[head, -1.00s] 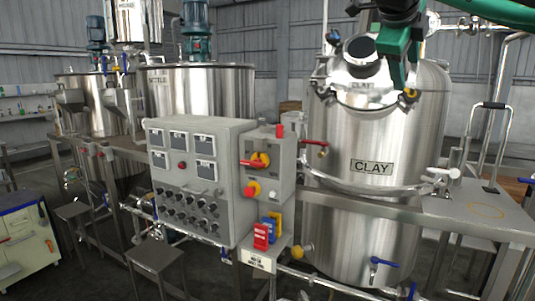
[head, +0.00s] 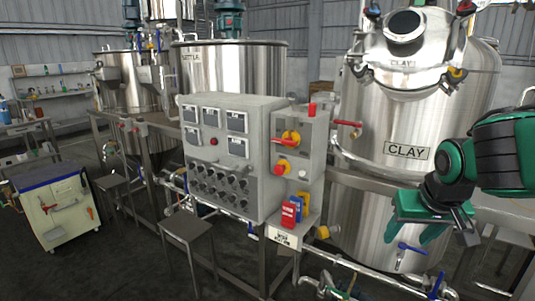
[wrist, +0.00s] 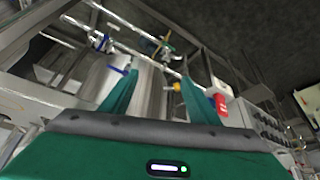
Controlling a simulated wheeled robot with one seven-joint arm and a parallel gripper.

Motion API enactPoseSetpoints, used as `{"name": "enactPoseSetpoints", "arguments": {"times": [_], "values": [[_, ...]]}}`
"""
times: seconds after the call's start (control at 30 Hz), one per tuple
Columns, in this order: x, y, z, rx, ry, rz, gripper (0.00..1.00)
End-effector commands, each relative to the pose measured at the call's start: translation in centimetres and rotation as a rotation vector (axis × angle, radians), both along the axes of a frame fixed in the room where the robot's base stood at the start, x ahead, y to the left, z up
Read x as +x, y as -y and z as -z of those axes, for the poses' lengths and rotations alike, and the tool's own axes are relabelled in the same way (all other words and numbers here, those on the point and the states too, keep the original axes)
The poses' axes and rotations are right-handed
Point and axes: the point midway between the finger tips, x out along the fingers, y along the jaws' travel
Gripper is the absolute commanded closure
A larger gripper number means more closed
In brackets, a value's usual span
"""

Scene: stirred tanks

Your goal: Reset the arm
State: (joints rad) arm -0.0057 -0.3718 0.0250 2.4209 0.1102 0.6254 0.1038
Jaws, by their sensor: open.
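My gripper (head: 425,232) is at the right of the head view, in front of the lower part of the steel tank labelled CLAY (head: 398,125). Its green fingers point down and are apart, with nothing between them. In the wrist view my gripper (wrist: 160,95) shows two spread green fingers, also empty. The wrist view appears tilted, with the lower tank wall (wrist: 128,85) and pipes beyond the fingers. Part of the tank is hidden behind my arm.
A grey control panel (head: 262,160) with knobs and red switches stands left of the tank. Stools (head: 187,228), a cart (head: 55,218) and pipes with blue-handled valves (head: 411,248) stand low around it. Floor is open between the cart and the nearer stool.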

Motion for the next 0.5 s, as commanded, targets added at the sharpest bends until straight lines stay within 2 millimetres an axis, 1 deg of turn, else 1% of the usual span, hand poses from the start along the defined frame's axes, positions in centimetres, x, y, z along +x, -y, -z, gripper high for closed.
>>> {"name": "enactPoseSetpoints", "arguments": {"times": [0.03,0.17,0.2,0.27,0.37,0.5], "values": [[-1.2,-0.5,1.2,0.005,-0.024,-0.045,0.45],[-4.1,-2.2,4.0,0.023,-0.074,-0.170,0.45],[-4.7,-0.9,4.0,0.025,-0.093,-0.130,0.45],[-6.0,0.8,4.1,0.030,-0.127,-0.072,0.45],[-8.5,3.4,4.5,0.046,-0.189,0.022,0.45],[-12.8,6.5,5.0,0.085,-0.283,0.164,0.45]]}}
